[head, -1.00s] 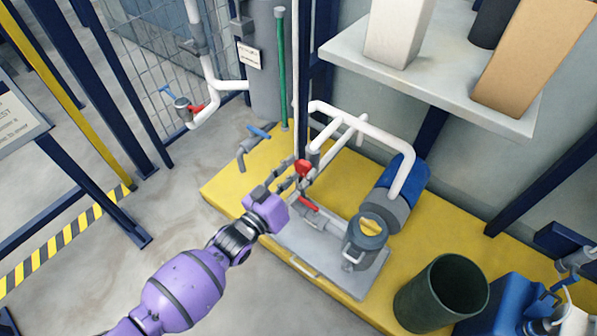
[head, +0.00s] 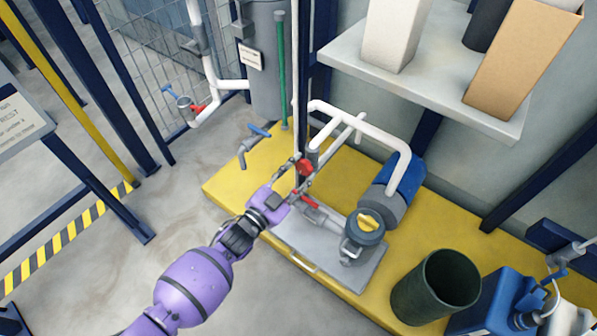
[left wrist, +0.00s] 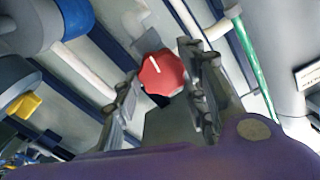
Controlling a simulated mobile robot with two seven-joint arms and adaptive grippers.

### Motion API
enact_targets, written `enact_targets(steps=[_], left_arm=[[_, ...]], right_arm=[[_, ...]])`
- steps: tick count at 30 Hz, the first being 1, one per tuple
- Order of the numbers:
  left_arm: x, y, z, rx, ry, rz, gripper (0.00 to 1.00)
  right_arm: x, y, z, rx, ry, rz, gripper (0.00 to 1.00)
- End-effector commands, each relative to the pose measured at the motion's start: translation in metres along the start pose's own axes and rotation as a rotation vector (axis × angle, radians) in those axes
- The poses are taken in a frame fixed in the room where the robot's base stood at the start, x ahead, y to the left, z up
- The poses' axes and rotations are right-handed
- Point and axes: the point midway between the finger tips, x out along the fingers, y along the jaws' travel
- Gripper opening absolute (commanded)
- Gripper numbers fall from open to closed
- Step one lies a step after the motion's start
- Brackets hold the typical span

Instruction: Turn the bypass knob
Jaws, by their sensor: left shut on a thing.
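The red knob (head: 304,167), which I take for the bypass knob, sits on the white pipework above the yellow platform. In the left wrist view the red knob (left wrist: 162,73) is faceted and carries a white pointer line aimed to the upper left. My left gripper (head: 299,178) reaches it from the lower left. In the left wrist view the gripper's dark fingers (left wrist: 165,85) stand on both sides of the knob and are shut on it. The fingers hide part of the knob's sides. My right gripper is not in view.
A red-handled valve (head: 310,201) lies close below the gripper. A pump with a yellow cap (head: 370,222) and blue motor (head: 409,178) stands to the right. A blue-handled tap (head: 258,130) is at the left. A dark green bin (head: 437,287) stands lower right; a shelf (head: 425,80) overhangs above.

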Motion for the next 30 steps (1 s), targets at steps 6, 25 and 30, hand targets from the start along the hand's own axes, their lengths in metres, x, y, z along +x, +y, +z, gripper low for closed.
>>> enact_targets(steps=[6,25,30], left_arm=[[0.0009,0.0013,-0.0027,0.036,0.006,0.001,0.13],[0.0006,0.0017,-0.0014,0.041,0.004,0.002,0.57],[0.0002,0.0013,-0.0006,0.041,0.002,0.001,0.57]], right_arm=[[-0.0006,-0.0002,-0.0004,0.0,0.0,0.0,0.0],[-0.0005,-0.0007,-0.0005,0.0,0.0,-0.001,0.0],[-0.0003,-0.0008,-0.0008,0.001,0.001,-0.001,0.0]])
